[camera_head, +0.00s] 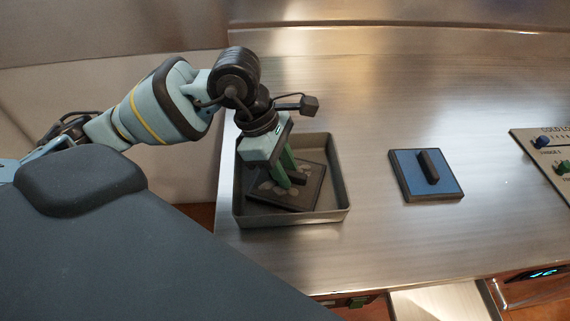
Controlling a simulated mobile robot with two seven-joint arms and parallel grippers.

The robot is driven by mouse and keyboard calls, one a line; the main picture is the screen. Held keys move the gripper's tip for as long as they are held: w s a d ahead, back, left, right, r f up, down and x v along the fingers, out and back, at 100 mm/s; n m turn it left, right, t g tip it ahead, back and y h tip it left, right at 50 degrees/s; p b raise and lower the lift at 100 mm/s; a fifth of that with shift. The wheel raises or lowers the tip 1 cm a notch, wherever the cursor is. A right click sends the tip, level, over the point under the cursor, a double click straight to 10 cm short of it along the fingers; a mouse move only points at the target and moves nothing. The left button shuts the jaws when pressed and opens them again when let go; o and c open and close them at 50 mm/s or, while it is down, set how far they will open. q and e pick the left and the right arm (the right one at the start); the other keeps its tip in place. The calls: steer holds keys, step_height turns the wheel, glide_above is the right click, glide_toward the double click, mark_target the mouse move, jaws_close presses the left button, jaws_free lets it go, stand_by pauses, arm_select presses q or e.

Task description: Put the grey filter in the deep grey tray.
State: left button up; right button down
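The grey filter (312,192) is a dark square plate with lighter round marks and a dark bar handle (298,178). It sits inside the deep grey tray (343,192), turned at an angle to the tray's walls. My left gripper (284,178) reaches down into the tray with its green fingers at the filter's handle. The fingers hide part of the handle, and I cannot tell whether they are closed on it or just around it. I also cannot tell whether the filter rests fully on the tray floor. My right gripper is not in view.
A blue square filter (408,172) with a dark handle lies on the steel counter (440,100) right of the tray. A control panel with knobs (548,152) is at the far right. The counter between tray and blue filter is clear.

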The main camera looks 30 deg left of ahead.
arm_select(q)
steer(key=shift+o, duration=0.4)
steer(key=shift+r, duration=0.1)
steer(key=shift+r, duration=0.25)
steer(key=v, duration=1.1)
steer(key=shift+a+r+p, duration=0.25)
steer(key=shift+p, duration=0.05)
